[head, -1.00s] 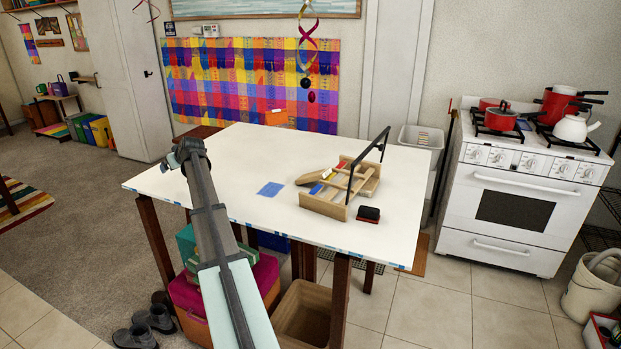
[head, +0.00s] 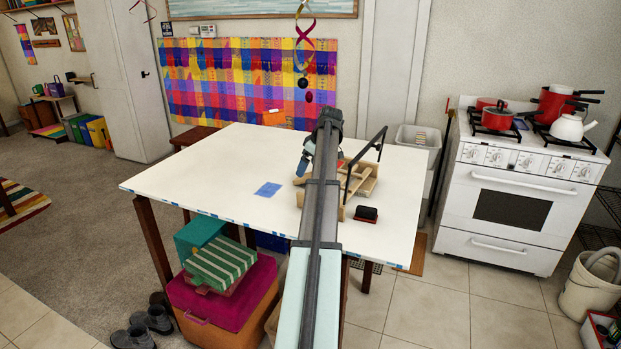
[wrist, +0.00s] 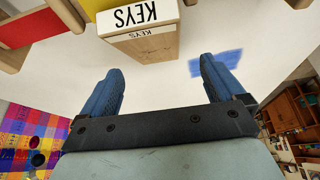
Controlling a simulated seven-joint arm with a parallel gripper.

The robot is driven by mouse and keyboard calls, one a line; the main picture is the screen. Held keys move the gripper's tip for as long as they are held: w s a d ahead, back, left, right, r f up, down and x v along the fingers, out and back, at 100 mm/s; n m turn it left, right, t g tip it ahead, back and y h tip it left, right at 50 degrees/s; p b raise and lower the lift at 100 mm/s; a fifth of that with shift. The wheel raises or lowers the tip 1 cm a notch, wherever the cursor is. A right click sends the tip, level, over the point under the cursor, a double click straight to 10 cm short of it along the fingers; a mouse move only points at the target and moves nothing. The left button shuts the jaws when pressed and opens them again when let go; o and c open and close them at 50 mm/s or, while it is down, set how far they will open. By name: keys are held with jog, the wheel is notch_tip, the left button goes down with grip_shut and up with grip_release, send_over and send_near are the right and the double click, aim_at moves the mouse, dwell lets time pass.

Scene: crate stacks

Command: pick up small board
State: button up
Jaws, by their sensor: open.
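A small wooden board (wrist: 145,46) with a white "KEYS" label shows upside down in the wrist view, ahead of my fingers and a little left of the middle of the gap. In the head view a pale wooden piece (head: 300,180) at the left of the caddy looks like the same board, partly hidden by my arm. My gripper (wrist: 160,88) is open and empty, its blue fingers apart and not visibly touching the board. In the head view my gripper (head: 304,163) hangs over the table at the caddy's left side.
A wooden caddy (head: 368,186) with a dark upright handle stands right of my arm on the white table (head: 215,165). A red and black eraser (head: 366,213) lies in front of it. A blue patch (head: 268,189) lies left. The table's left half is clear.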

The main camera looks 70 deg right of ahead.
aim_at(310, 174)
jog(key=shift+s+d, duration=0.15)
jog(key=shift+s, duration=0.9)
jog(key=shift+f, duration=0.1)
jog(key=shift+x, duration=2.4)
jog(key=c, duration=1.2)
notch_tip(310, 174, up, 18)
